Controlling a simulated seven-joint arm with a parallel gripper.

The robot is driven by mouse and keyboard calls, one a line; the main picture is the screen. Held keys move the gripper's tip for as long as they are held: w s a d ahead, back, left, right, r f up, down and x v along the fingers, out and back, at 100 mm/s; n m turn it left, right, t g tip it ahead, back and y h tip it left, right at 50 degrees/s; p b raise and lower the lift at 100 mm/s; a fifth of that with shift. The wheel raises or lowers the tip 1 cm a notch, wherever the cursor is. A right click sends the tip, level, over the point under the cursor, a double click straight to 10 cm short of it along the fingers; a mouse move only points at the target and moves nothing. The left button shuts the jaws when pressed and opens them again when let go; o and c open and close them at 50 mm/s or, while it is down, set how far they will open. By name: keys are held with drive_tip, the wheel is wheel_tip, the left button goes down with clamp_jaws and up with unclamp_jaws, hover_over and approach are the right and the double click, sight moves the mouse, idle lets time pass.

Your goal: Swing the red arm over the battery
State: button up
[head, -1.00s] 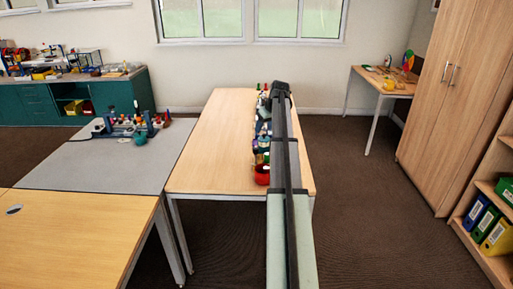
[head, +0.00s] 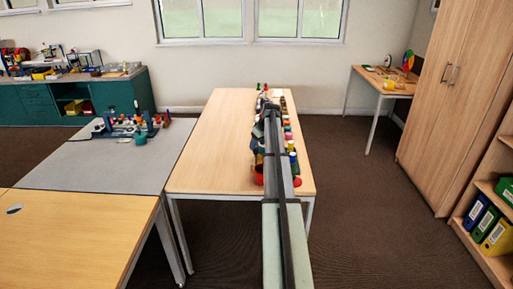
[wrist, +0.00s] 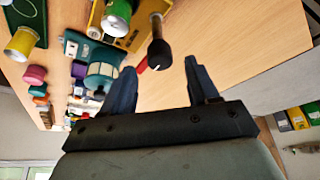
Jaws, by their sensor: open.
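In the wrist view a green cylinder with a silver end (wrist: 117,18), which looks like the battery, sits on a yellow block (wrist: 130,38) at the top. A black knob on a short stem (wrist: 160,52) stands at the block's edge. A small red piece (wrist: 142,66) shows beside my left-hand finger; it may be part of the red arm, mostly hidden. My gripper (wrist: 160,65) is open, its two fingers on either side of the knob; I cannot tell whether either touches it. In the head view my arm hides the block, and my gripper (head: 272,108) is over the table.
A teal device (wrist: 100,70) is close to my left-hand finger. A yellow cylinder (wrist: 22,42) lies on a green board at the left. Several small items line the right side of the wooden table (head: 215,140); its left half is clear. A grey table (head: 110,175) adjoins it.

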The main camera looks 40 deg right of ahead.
sight(256, 148)
drive_tip(key=shift+x, duration=1.4)
drive_tip(key=shift+c, duration=0.2)
drive_tip(key=c, duration=1)
